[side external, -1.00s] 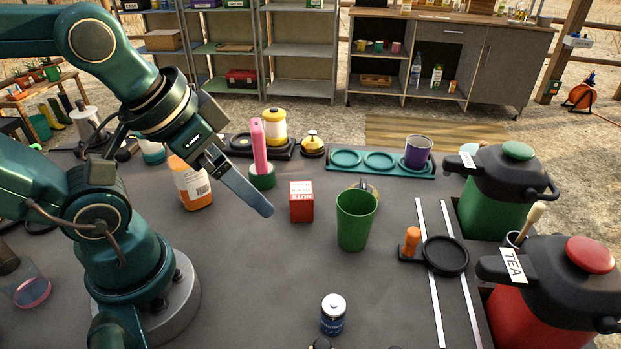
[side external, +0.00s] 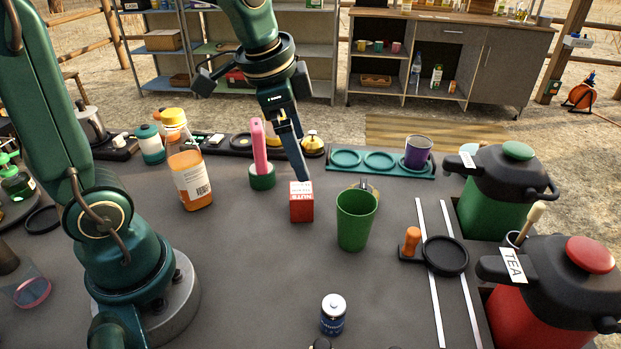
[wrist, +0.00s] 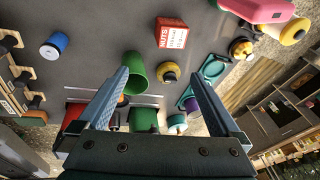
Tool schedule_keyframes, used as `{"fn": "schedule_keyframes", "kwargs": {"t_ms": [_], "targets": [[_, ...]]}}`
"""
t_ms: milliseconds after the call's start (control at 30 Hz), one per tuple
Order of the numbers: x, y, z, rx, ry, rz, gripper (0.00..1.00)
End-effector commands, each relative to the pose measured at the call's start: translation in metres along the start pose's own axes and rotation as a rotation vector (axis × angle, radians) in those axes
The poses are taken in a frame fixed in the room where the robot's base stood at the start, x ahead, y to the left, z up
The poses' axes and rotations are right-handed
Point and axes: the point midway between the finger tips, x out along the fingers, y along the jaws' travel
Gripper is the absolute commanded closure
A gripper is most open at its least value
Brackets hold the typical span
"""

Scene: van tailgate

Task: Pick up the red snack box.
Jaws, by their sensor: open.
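The red snack box (side external: 301,207) stands upright on the grey table, with a white label top and "NUTS" on its front. My gripper (side external: 306,178) points down, and its fingertips overlap the box's upper back edge in the side view. In the wrist view the box (wrist: 171,38) lies beyond the fingertips, above the gap between them. My gripper (wrist: 158,77) is open there, with its two blue-grey fingers apart and nothing held. From the side view I cannot tell whether a finger touches the box.
A green cup (side external: 355,222) stands close to the right of the box. A pink-handled item in a green base (side external: 262,178) stands to its left, with an orange bottle (side external: 190,180) further left. The table in front of the box is clear back to a blue can (side external: 333,316).

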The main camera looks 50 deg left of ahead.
Motion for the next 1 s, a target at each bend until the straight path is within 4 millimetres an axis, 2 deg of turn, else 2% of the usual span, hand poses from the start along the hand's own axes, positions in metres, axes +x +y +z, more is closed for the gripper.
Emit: {"fn": "schedule_keyframes", "kwargs": {"t_ms": [33, 200, 400, 1000], "targets": [[0.014, -0.008, -0.002, 0.019, -0.035, 0.023, 0.0], [0.059, -0.026, -0.002, 0.061, -0.127, 0.095, 0.0], [0.098, -0.032, 0.011, 0.033, -0.208, 0.167, 0.0], [0.155, -0.02, 0.032, 0.015, -0.242, 0.198, 0.0]]}}
